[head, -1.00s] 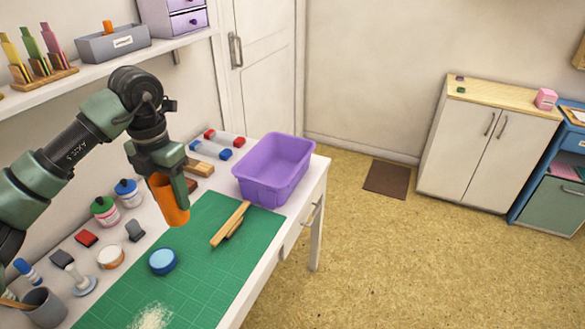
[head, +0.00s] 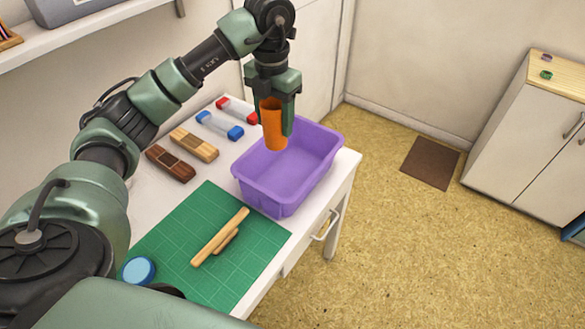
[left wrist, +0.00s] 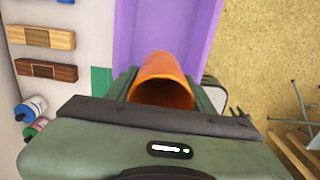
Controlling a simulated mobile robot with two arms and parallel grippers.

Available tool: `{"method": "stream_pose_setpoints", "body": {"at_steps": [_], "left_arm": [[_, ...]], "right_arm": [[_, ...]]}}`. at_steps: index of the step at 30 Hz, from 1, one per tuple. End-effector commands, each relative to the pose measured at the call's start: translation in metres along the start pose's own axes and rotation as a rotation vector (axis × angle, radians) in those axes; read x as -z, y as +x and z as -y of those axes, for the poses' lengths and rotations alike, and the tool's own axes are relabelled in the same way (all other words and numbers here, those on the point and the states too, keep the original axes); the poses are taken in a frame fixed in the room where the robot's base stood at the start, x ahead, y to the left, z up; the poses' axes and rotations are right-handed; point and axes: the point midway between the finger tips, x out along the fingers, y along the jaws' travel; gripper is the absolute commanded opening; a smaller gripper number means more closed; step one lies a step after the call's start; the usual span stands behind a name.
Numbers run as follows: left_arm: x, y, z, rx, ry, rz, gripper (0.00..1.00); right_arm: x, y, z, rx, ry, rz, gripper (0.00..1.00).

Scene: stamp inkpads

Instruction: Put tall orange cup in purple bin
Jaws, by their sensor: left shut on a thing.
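The tall orange cup (head: 272,125) is held by my left gripper (head: 276,108), which is shut on it. The cup is roughly upright and appears in front of the purple bin's back left part in the head view. The purple bin (head: 262,188) stands on the white table, and its visible inside is empty. In the left wrist view the orange cup (left wrist: 162,80) sits between the fingers, with the purple bin (left wrist: 200,30) beyond it. My right gripper is not in view.
A green cutting mat (head: 262,245) with wooden sticks (head: 220,238) and a blue-lidded tin (head: 139,270) lies in front of the bin. Wooden blocks (head: 194,145) and blue- and red-capped items (head: 220,125) lie left of it. A shelf (head: 85,30) runs along the wall.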

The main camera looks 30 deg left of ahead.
Motion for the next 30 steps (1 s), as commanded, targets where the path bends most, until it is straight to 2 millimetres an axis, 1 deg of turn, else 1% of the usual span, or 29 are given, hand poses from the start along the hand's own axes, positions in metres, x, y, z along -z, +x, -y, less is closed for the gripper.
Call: {"method": "stream_pose_setpoints", "body": {"at_steps": [1, 2, 6, 12, 16, 23, 30], "left_arm": [[0.002, 0.018, 0.001, 0.003, 0.001, -0.008, 0.14], [0.002, 0.023, 0.000, 0.001, 0.000, -0.009, 0.14], [0.002, 0.060, 0.000, 0.001, 0.000, -0.009, 0.14], [0.002, 0.110, 0.001, 0.001, 0.000, -0.006, 0.14], [0.001, 0.130, 0.001, 0.000, 0.001, -0.003, 0.14], [0.001, 0.146, 0.001, 0.000, 0.001, -0.003, 0.14], [0.001, 0.179, 0.001, 0.001, 0.000, -0.003, 0.14]], "right_arm": [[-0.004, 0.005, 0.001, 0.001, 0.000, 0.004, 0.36], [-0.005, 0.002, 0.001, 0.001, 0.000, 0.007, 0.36], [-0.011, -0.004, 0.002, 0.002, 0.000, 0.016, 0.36], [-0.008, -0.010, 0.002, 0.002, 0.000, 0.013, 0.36], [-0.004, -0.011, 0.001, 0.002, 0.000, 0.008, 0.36], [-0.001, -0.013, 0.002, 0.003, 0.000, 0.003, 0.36], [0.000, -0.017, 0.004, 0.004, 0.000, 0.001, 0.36]]}}
